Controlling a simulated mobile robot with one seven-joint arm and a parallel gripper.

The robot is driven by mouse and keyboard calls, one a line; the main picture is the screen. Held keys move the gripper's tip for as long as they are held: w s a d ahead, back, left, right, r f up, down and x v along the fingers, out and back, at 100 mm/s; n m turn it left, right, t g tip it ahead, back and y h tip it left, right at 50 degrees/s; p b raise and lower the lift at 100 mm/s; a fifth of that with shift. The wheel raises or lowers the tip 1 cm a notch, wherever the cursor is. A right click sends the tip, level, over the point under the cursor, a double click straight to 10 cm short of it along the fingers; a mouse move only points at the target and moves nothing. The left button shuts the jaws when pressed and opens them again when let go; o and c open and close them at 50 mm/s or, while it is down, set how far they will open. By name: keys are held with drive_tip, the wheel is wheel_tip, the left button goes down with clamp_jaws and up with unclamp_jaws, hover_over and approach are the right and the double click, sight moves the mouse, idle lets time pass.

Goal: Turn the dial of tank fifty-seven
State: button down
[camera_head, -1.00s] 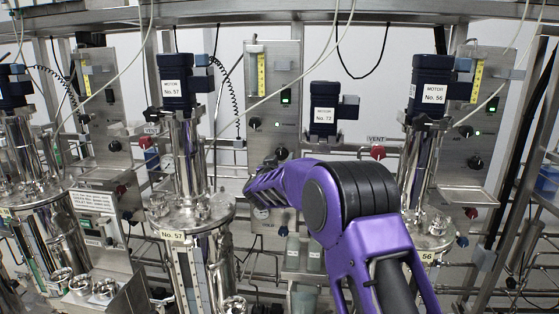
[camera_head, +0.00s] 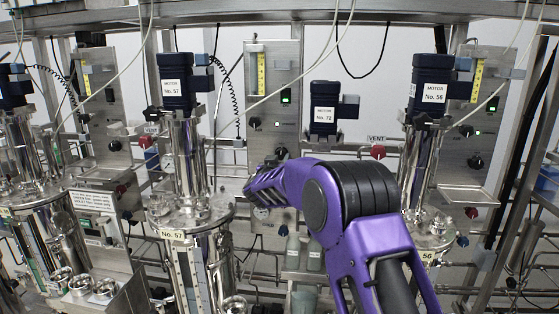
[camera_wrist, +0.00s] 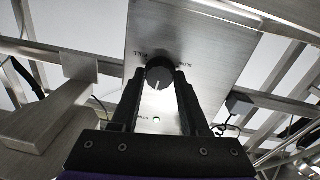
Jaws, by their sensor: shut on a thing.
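Tank fifty-seven (camera_head: 190,215) is a shiny steel vessel at the left of middle in the head view, with a "No. 57" label and the blue "MOTOR No. 57" (camera_head: 177,85) above it. A tall steel panel (camera_head: 272,100) stands to its right, with a green light and a black dial (camera_head: 281,152). In the wrist view the round black dial (camera_wrist: 160,76) has a white pointer line and sits between my gripper's (camera_wrist: 160,82) two black fingers, which are closed on its sides. In the head view my purple arm hides most of my fingertips.
Motor No. 72 (camera_head: 324,107) and motor No. 56 (camera_head: 431,90) stand to the right. A red vent knob (camera_head: 377,152) is beside my arm. Pipes and rails run behind and below. Thin cables hang across the panel.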

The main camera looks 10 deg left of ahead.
drive_tip(key=m+b, duration=0.1)
drive_tip(key=m, duration=0.4)
drive_tip(key=shift+m, duration=0.4)
drive_tip(key=m, duration=0.5)
drive_tip(key=shift+a+g+y, duration=0.1)
drive_tip(key=shift+g+y, duration=0.2)
drive_tip(key=m, duration=0.6)
drive_tip(key=shift+r, duration=0.2)
drive_tip(key=m+y, duration=0.1)
drive_tip(key=m, duration=0.4)
drive_tip(key=shift+m, duration=0.3)
drive_tip(key=shift+c, duration=2)
unclamp_jaws()
drive_tip(key=shift+s+r, duration=0.1)
drive_tip(key=s, duration=1.7)
drive_tip(key=shift+r, duration=0.35)
